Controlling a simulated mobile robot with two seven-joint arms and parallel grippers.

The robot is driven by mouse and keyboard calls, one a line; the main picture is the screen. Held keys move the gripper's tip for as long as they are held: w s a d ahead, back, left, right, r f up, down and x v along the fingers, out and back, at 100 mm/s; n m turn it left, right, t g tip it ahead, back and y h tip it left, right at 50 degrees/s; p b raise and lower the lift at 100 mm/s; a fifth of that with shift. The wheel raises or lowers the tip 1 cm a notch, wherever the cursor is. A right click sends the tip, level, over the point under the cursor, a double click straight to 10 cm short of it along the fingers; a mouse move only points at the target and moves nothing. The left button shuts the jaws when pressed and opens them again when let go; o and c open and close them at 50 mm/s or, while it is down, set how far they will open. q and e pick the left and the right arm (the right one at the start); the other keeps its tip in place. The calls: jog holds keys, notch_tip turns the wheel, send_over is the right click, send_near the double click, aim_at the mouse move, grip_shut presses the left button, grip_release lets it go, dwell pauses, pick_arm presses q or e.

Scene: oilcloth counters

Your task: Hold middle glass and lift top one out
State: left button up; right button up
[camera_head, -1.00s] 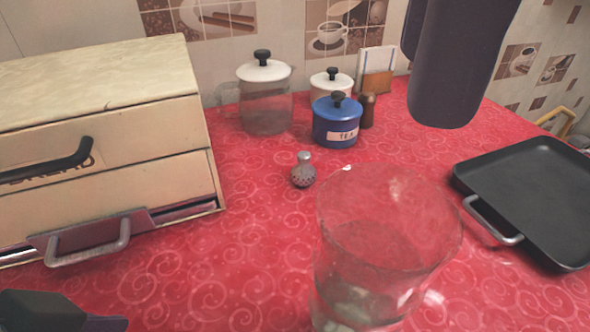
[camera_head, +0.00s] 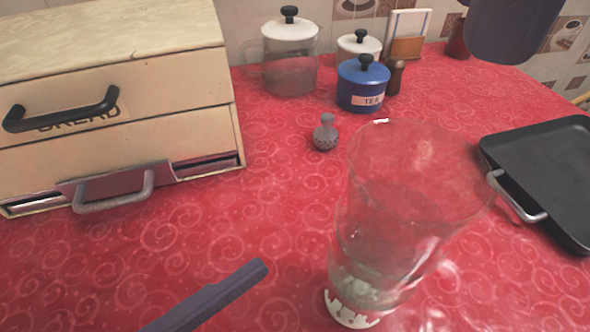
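A stack of clear glasses (camera_head: 400,215) stands on the red oilcloth at the lower right of centre. Its wide top rim faces up toward me. The separate glasses are hard to tell apart; a whitish patterned base (camera_head: 352,312) shows at the bottom. Part of my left gripper (camera_head: 230,288), one dark finger, comes in at the bottom, left of the stack and apart from it. Its other finger is not visible, so its opening cannot be told. A dark link of my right arm shows at the top right; the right gripper itself is out of view.
A bread box (camera_head: 130,120) with handles stands at the left. A blue tea tin (camera_head: 362,88), a lidded glass jar (camera_head: 290,65) and a small shaker (camera_head: 325,134) stand behind the stack. A black pan (camera_head: 550,175) lies to the right.

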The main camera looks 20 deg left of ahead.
aim_at(350, 279)
pick_arm(q)
jog(key=x, duration=0.9)
jog(key=shift+w+d, duration=0.3)
jog(key=c, duration=1.4)
